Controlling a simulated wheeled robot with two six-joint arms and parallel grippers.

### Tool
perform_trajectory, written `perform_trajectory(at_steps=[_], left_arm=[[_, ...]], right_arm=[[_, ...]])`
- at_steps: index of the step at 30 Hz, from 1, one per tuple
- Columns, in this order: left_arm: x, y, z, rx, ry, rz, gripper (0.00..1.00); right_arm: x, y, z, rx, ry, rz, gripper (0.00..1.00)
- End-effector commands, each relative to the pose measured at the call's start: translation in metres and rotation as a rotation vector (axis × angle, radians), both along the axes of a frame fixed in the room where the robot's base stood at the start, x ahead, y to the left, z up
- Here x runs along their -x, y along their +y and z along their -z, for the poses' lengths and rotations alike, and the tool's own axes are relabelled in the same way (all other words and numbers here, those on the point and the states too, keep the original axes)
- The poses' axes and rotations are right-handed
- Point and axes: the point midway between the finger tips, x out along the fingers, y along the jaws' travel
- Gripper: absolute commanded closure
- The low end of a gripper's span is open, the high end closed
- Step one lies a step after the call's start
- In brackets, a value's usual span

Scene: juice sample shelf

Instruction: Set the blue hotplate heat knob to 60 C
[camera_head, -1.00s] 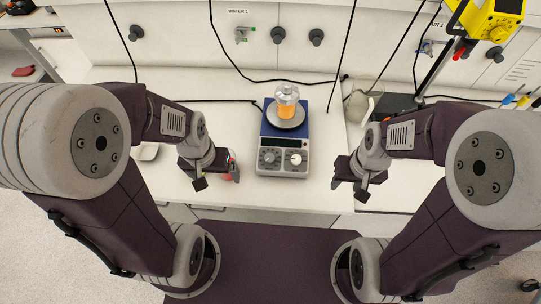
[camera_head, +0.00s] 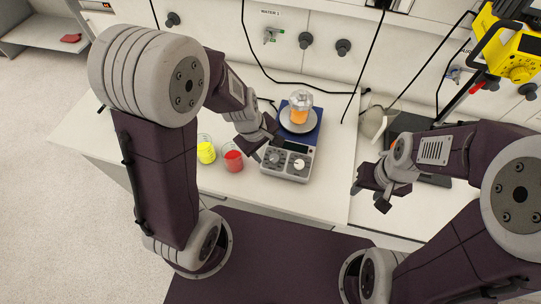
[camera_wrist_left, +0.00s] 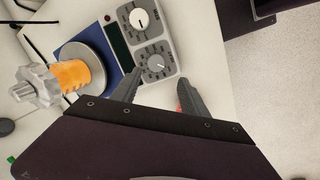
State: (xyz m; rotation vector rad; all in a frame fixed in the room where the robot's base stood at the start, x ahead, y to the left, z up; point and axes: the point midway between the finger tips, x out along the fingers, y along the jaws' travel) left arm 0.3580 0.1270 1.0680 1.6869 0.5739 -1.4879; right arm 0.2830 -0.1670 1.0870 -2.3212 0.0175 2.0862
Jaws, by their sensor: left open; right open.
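The blue hotplate (camera_head: 310,137) stands on the white bench with a grey front panel (camera_head: 290,173). My right gripper (camera_head: 371,194) is open and empty, right of the hotplate.
A flask with orange liquid (camera_head: 299,113) stands on the hotplate's round plate. Beakers of yellow (camera_head: 206,151) and red liquid (camera_head: 232,160) stand left of the panel. Black cables hang behind. The bench front between hotplate and right gripper is clear.

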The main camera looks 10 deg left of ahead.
Motion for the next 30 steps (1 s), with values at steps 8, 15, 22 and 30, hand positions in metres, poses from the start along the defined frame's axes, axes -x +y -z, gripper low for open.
perform_trajectory(at_steps=[8, 15, 22, 30], left_arm=[[-0.01, -0.008, 0.053, -0.001, 0.001, 0.001, 0.48], [-0.013, -0.009, 0.057, -0.001, -0.002, 0.0, 0.48], [-0.012, -0.009, 0.056, -0.001, -0.002, 0.0, 0.81], [-0.013, -0.009, 0.056, -0.003, -0.002, 0.007, 1.0]], right_arm=[[0.0, -0.001, 0.026, 0.0, 0.0, 0.001, 0.53], [0.0, 0.0, 0.027, 0.0, 0.0, 0.001, 0.53], [0.0, 0.0, 0.027, 0.0, 0.0, 0.001, 0.53], [0.0, 0.0, 0.026, 0.0, 0.0, 0.0, 0.53]])
